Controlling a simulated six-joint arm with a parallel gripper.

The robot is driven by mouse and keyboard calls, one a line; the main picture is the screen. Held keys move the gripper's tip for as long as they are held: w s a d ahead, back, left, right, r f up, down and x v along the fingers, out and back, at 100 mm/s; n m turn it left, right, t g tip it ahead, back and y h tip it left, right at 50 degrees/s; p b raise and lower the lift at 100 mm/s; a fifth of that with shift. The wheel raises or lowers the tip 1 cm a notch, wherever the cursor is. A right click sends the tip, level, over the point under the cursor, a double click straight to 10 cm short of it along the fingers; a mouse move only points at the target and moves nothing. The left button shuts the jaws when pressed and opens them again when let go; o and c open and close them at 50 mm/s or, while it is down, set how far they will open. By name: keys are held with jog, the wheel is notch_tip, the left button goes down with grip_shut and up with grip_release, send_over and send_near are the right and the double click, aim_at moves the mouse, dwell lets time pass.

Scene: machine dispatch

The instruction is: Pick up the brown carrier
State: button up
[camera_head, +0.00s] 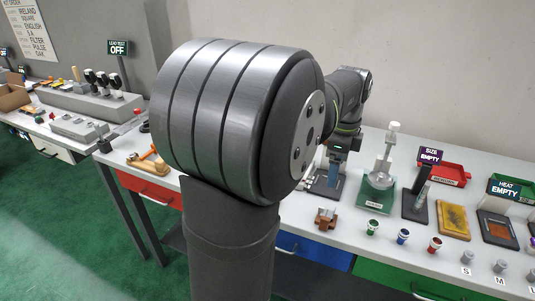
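The brown carrier (326,217) is a small, blocky brown piece standing on the grey-white bench near its front edge, just right of my large arm joint. Nothing visible touches it. My gripper (335,160) is at the far end of my arm, above and behind the carrier, near a dark stand. My own arm links hide part of it, and its fingers are too small to make out, so I cannot tell whether it is open or shut. The gripper is apart from the carrier.
Right of the carrier stand small green (373,227), blue (403,236) and red (435,244) cups. Behind them are a green-based press (377,190), a size station (418,200) and an amber pad (453,218). A red tray (445,174) lies farther back. Another bench stands left.

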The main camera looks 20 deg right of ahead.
jog(key=n, duration=1.8)
send_over(327, 214)
jog(key=a, duration=0.1)
notch_tip(327, 214, down, 13)
jog(key=shift+s+f, duration=0.1)
jog(key=shift+s+d+f, duration=0.1)
jog(key=shift+s+f, duration=0.05)
jog(key=shift+f, duration=1.15)
jog(key=shift+s+d+f, duration=0.1)
jog(key=shift+f, duration=1.15)
jog(key=c, duration=1.1)
jog(key=shift+c, duration=0.2)
jog(key=shift+r, duration=0.1)
